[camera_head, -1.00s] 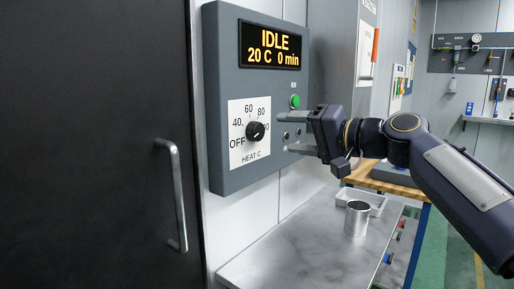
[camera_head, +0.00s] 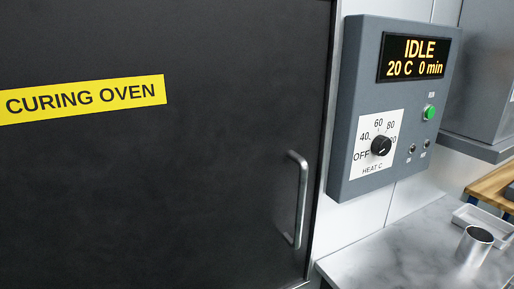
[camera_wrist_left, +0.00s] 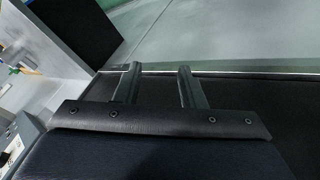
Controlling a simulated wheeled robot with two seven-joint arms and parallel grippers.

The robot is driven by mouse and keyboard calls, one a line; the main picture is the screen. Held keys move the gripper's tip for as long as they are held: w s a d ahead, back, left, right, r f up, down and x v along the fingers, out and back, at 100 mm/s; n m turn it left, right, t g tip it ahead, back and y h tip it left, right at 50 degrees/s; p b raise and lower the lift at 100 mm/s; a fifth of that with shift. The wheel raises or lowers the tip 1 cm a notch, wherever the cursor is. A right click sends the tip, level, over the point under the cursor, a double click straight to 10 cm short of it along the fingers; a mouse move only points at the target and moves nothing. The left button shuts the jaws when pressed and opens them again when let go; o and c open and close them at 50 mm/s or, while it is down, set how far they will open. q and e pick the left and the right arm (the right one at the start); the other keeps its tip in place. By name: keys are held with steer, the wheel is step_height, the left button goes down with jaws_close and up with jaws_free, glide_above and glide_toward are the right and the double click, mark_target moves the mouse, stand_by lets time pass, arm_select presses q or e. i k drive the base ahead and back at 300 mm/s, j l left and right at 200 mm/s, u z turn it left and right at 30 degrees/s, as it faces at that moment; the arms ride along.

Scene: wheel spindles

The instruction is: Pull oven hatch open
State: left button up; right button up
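The oven hatch (camera_head: 150,190) is a large dark door with a yellow "CURING OVEN" label (camera_head: 83,100). It appears shut. Its vertical metal handle (camera_head: 302,200) is near the hatch's right edge, and no gripper touches it in the head view. My left gripper (camera_wrist_left: 159,68) shows in the left wrist view with its two fingers apart and nothing visible between them. It is out of the head view. My right gripper is in neither current view.
A grey control box (camera_head: 345,110) right of the hatch shows "IDLE 20 C 0 min", with a black heat knob (camera_head: 381,146) and a green button (camera_head: 429,112). Below it, a metal counter (camera_head: 385,255) holds a metal cup (camera_head: 474,246) and a white tray (camera_head: 482,222).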

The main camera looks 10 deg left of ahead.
mark_target(145, 143)
steer(key=j+u, duration=0.15)
steer(key=u, duration=1.1)
